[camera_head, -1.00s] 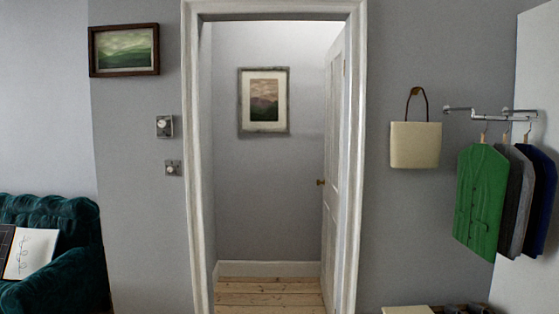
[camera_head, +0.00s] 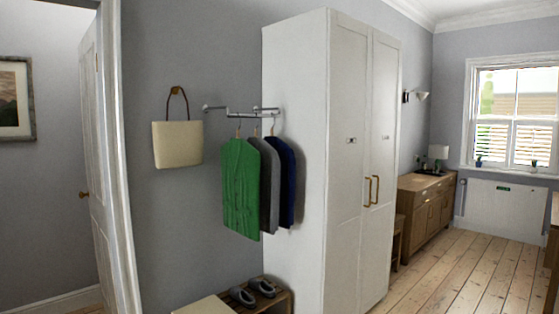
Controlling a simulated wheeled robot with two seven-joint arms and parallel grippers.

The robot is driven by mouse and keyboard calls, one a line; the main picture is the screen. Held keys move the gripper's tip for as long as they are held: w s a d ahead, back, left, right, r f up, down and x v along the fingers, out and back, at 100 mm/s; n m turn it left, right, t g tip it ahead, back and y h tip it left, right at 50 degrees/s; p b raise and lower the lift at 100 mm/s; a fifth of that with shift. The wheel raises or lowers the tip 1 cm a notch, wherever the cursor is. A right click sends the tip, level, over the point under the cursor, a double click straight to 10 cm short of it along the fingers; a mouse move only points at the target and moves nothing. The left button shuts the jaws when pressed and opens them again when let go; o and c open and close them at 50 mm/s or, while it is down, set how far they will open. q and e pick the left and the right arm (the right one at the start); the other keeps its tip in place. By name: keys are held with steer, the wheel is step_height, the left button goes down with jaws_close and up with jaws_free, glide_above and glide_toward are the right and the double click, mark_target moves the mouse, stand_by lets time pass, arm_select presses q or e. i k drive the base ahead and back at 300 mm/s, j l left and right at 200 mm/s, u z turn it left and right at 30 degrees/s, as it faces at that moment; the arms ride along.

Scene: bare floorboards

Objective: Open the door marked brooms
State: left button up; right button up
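A tall white cupboard (camera_head: 294,150) stands right of the middle in the head view. It has two narrow doors, a left door (camera_head: 343,200) and a right door (camera_head: 380,150), both shut. Two brass handles (camera_head: 372,190) sit side by side where the doors meet. Neither of my grippers is in view.
An open white room door (camera_head: 98,160) stands at the left. A rail with jackets (camera_head: 240,190) and a cream bag (camera_head: 178,144) hang on the wall. A low shoe bench (camera_head: 280,302) stands before the cupboard's side. A wooden sideboard (camera_head: 425,210) stands beyond. Floorboards (camera_head: 465,270) at right are clear.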

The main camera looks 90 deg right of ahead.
mark_target(387, 50)
steer(key=z, duration=3.5)
steer(key=i+l, duration=0.25)
steer(key=i, duration=0.25)
steer(key=i+l, duration=0.2)
steer(key=i, duration=0.25)
steer(key=i+l+z, duration=0.1)
steer(key=i+l, duration=0.15)
steer(key=i, duration=0.25)
steer(key=i+l, duration=0.2)
steer(key=i, duration=0.3)
steer(key=i+l, duration=0.2)
steer(key=i, duration=0.3)
steer(key=i+l, duration=0.15)
steer(key=i, duration=0.35)
steer(key=i+l+z, duration=0.1)
steer(key=i, duration=0.4)
steer(key=l, duration=0.1)
